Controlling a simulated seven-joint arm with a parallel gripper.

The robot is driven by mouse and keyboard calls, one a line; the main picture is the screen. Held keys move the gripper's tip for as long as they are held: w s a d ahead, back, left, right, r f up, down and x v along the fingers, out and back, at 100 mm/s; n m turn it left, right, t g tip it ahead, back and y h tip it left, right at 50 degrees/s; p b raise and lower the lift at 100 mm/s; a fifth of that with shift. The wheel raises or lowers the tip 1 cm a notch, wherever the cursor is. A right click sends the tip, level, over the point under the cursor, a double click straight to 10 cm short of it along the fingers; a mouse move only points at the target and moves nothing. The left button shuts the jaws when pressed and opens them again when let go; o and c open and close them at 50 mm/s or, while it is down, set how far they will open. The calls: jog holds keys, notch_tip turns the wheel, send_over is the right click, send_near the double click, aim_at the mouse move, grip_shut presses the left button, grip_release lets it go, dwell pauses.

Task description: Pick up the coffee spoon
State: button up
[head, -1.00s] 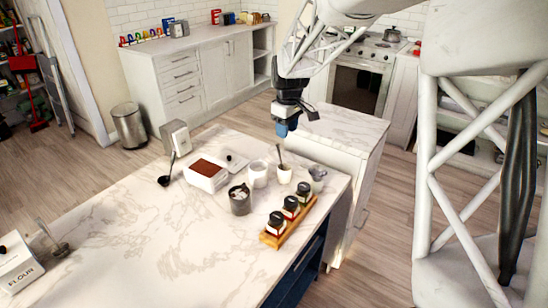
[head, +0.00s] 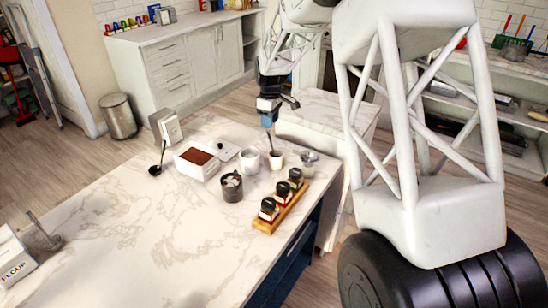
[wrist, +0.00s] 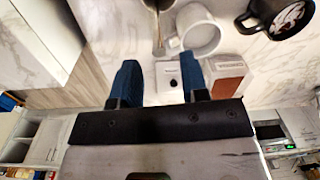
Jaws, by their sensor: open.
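The coffee spoon (head: 270,142) stands upright in a small light cup (head: 276,160) near the counter's far right corner. In the wrist view the spoon (wrist: 158,36) points towards me from the cup at the top edge. My gripper (head: 268,119) is just above the spoon's handle in the head view. Its blue fingers (wrist: 160,75) are apart in the wrist view, with nothing held between them. The spoon's bowl is hidden inside the cup.
A white mug (head: 250,161) stands close left of the cup, with a dark mug (head: 232,189) nearer. The counter's left middle is clear.

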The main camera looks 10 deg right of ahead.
aim_at(270, 138)
jog(key=shift+f, duration=1.3)
jog(key=shift+f, duration=2.65)
grip_shut()
